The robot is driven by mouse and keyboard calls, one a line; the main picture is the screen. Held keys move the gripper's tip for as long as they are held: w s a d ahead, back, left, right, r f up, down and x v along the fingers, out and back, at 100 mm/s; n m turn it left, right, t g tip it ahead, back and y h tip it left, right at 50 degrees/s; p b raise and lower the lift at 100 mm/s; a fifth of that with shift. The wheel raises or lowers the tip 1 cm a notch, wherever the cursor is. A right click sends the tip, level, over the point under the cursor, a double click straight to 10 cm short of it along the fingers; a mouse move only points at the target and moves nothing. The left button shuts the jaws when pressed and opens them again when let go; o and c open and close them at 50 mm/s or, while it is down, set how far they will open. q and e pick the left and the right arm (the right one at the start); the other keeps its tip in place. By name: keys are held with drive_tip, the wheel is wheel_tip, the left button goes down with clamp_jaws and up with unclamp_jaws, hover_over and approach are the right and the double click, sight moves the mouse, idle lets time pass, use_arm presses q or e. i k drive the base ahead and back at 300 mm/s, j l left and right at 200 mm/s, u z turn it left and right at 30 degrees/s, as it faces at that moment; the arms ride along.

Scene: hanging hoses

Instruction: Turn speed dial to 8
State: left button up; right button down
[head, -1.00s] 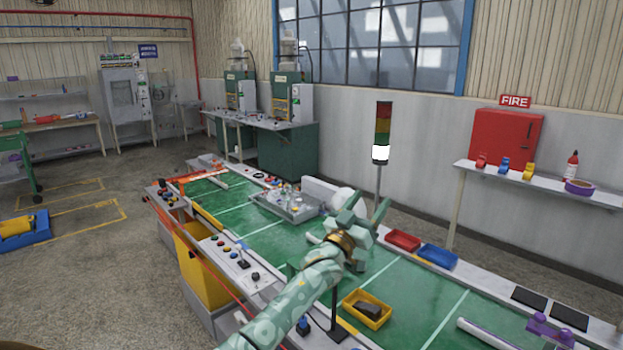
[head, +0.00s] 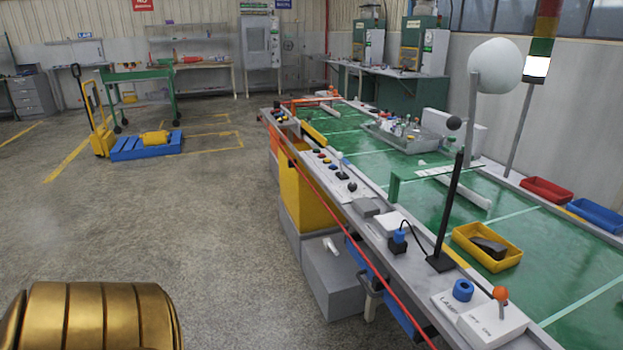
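Neither of my grippers is in the head view. I cannot make out a dial marked for speed. A control strip (head: 326,172) on the near edge of the green conveyor table carries several small coloured buttons and a black-knobbed lever. Nearer to me, a blue round knob (head: 463,290) sits on a white panel. Beside it, a white box (head: 492,325) has an orange-topped lever (head: 500,294). A blue plug-like part (head: 398,237) with a black cable sits farther along the edge. Any scale or pointer is too small to read.
A black post (head: 451,210) stands on the table's near edge beside a yellow bin (head: 487,247). A red line runs along the table's front side. Open concrete floor (head: 215,230) lies left of the table. A blue pallet (head: 146,146) and yellow pallet jack stand farther back.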

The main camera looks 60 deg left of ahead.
sight(352, 187)
drive_tip(key=j+u, duration=0.15)
drive_tip(key=u, duration=0.25)
drive_tip(key=i+j+u, duration=0.1)
drive_tip(key=u, duration=0.25)
drive_tip(key=i+j+u, duration=0.1)
drive_tip(key=u, duration=0.3)
drive_tip(key=i+u, duration=0.15)
drive_tip(key=u, duration=0.2)
drive_tip(key=i+j, duration=0.15)
drive_tip(key=i, duration=0.25)
drive_tip(key=i+j, duration=0.1)
drive_tip(key=i, duration=0.25)
drive_tip(key=i+j+z, duration=0.1)
drive_tip(key=z, duration=0.85)
drive_tip(key=i+j+z, duration=0.1)
drive_tip(key=j+z, duration=0.35)
drive_tip(key=j, duration=0.15)
drive_tip(key=j+z, duration=0.45)
drive_tip(key=j, duration=0.15)
